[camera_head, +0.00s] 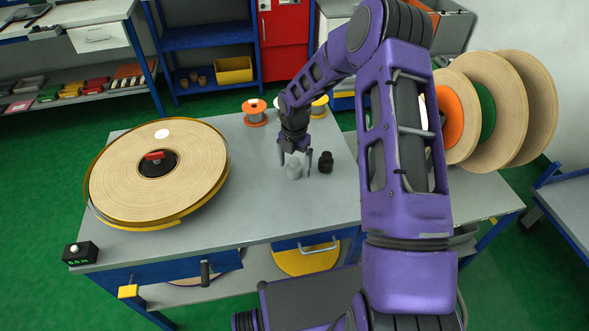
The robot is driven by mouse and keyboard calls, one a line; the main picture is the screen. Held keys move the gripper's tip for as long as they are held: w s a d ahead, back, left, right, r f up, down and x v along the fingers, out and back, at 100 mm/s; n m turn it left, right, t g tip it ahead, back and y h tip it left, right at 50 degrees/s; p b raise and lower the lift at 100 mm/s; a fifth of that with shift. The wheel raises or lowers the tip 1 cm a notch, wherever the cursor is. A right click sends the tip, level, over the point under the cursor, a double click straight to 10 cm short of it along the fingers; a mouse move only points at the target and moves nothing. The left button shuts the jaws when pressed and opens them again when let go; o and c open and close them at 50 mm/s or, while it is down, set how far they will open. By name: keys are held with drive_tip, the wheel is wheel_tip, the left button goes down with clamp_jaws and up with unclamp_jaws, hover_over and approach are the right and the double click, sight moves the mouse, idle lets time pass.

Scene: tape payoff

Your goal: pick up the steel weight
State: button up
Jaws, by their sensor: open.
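The steel weight (294,171) is a small light-grey piece standing on the grey table top (265,205), right of the middle. My gripper (294,172) points straight down over it, with one finger on each side of the weight. The fingers are open, and a small gap seems to show beside the weight. I cannot tell whether either finger touches it. A black weight-shaped piece (326,162) stands just right of my right finger.
A large tape reel (110,190) fills the table's left side. Orange (255,113) and yellow (320,107) spools stand at the back edge. A small display box (80,254) sits at the front left corner. Large rolls (525,100) stand at right. The table's front middle is clear.

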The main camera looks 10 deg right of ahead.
clamp_jaws()
idle(0.4)
drive_tip(key=shift+r, duration=0.15)
